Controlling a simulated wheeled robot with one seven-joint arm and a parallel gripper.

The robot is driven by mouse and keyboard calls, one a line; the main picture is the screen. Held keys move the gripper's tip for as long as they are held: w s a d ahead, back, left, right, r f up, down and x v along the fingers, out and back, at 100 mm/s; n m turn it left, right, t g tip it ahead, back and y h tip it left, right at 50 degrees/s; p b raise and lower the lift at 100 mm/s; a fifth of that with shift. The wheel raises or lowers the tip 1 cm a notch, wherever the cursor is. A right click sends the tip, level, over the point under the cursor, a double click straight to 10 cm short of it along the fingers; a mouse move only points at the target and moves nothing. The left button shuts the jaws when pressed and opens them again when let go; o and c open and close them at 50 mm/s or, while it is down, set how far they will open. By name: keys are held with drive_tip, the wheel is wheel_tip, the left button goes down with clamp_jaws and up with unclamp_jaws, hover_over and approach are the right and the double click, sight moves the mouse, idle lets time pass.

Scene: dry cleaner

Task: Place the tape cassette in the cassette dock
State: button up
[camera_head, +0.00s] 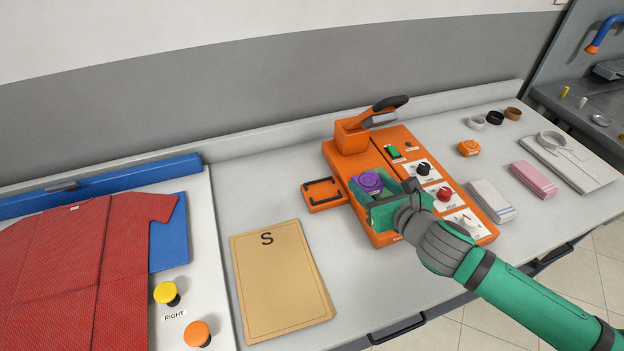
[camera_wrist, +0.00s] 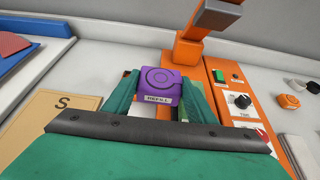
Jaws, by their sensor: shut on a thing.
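My gripper (camera_head: 377,192) is shut on a purple tape cassette (camera_head: 368,182). The cassette also shows in the wrist view (camera_wrist: 158,84), between the two green fingers, with a ring pattern on top and a "REFILL" label facing me. In the head view the held cassette appears over the left part of the orange machine; its exact height is unclear. The cassette dock (camera_head: 324,187), which seems to be the small orange plate with black corner brackets, sticks out from the machine's left side. It looks empty and lies left of the gripper.
The orange machine (camera_head: 405,150) has knobs, a green switch and a holder with a dark-handled tool. A tan "S" folder (camera_head: 280,280) lies left front. An orange cassette-like block (camera_head: 468,148) and folded cloths lie right. A red shirt (camera_head: 85,250) lies far left.

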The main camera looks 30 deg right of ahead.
drive_tip(key=w+a+f, duration=0.2)
drive_tip(key=w+f, duration=0.2)
drive_tip(key=w, duration=0.6)
hover_over(325, 196)
wheel_tip(325, 196, down, 5)
drive_tip(key=shift+f, duration=0.1)
drive_tip(key=shift+w+f, duration=0.2)
drive_tip(key=shift+f, duration=1.7)
drive_tip(key=o, duration=1.1)
drive_tip(key=shift+f, duration=0.15)
drive_tip(key=shift+c, duration=0.2)
drive_tip(key=shift+s+r, duration=0.2)
drive_tip(key=shift+r, duration=0.05)
drive_tip(key=v, duration=1.1)
drive_tip(key=shift+s, duration=0.35)
